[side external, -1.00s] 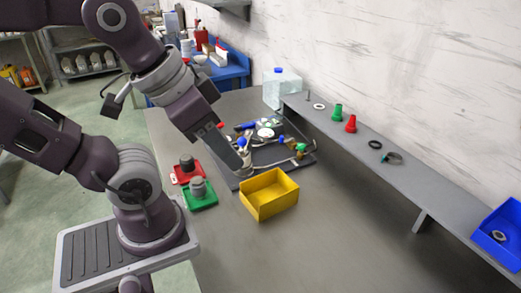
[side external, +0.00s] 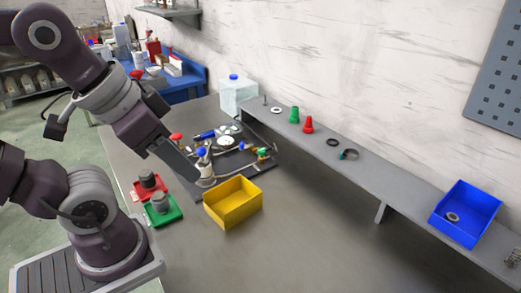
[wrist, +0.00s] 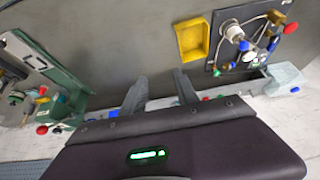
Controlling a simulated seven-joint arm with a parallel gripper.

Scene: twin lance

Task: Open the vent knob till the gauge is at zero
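The dark fixture board (side external: 232,172) carries pipes, a round white gauge (side external: 226,141) and several coloured knobs. They include a blue knob (side external: 201,151) on a pale upright body, a red knob (side external: 176,136) and a green knob (side external: 262,152). I cannot tell which is the vent knob or read the gauge. In the side view my gripper is near the board's left front edge. In the wrist view my gripper (wrist: 159,92) has its two fingers apart with nothing between them; the board (wrist: 215,70) is at the upper right, apart from the fingers.
A yellow bin (side external: 233,203) stands in front of the board. A red tray (side external: 150,190) and a green tray (side external: 163,215) with grey parts lie to its left. A shelf (side external: 350,172) along the wall holds loose parts and a blue bin (side external: 466,214). The bench front is clear.

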